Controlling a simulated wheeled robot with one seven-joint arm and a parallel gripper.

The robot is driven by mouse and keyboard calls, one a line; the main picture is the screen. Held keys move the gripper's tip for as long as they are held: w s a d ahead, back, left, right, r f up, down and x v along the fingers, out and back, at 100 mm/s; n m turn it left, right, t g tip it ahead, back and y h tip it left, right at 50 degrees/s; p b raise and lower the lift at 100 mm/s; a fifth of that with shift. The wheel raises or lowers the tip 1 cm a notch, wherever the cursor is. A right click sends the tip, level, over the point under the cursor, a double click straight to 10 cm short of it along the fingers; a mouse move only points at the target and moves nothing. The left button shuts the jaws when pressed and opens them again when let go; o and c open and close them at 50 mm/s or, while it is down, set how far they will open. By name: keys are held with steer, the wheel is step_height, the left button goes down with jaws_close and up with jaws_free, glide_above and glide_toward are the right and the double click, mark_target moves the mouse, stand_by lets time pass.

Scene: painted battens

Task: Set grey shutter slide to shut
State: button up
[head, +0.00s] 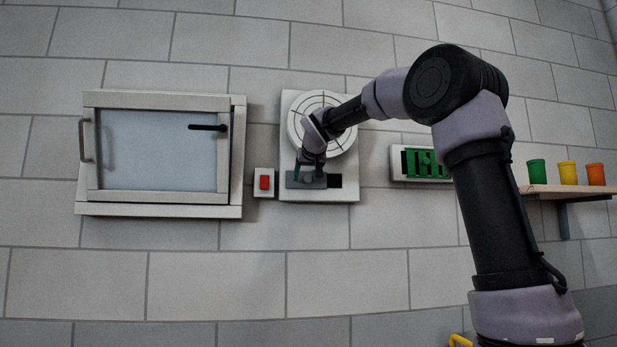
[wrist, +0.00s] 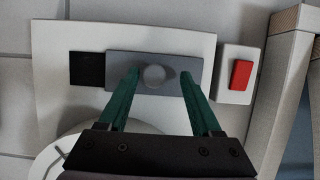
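The grey shutter slide (head: 293,181) sits in the lower part of a white wall plate (head: 345,193) under a round white vent. In the head view it lies to the left, with a dark square opening (head: 335,181) uncovered at its right. In the wrist view the grey slide (wrist: 118,72) is right of the dark opening (wrist: 87,68), and it bears a round grey knob (wrist: 154,76). My gripper (wrist: 160,74) is open, its green fingers on either side of the knob with gaps showing. It also shows in the head view (head: 309,174), partly hiding the slide.
A red switch (head: 264,182) on a white plate is close left of the shutter plate. A framed window with a handle (head: 86,140) is farther left.

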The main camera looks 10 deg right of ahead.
steer(key=shift+d, duration=0.1)
steer(key=shift+s+r, duration=0.1)
steer(key=v, duration=1)
steer(key=shift+s, duration=0.3)
steer(key=s+d+f+m+g+y, duration=0.1)
steer(key=s+d+f+m+g, duration=0.1)
steer(key=s+f, duration=1.3)
steer(key=s+d+f+m+g+y, duration=0.1)
steer(key=s+d+f+g, duration=0.3)
steer(key=s+f, duration=1.1)
steer(key=d+f+m, duration=0.1)
steer(key=d, duration=0.2)
steer(key=shift+f, duration=0.1)
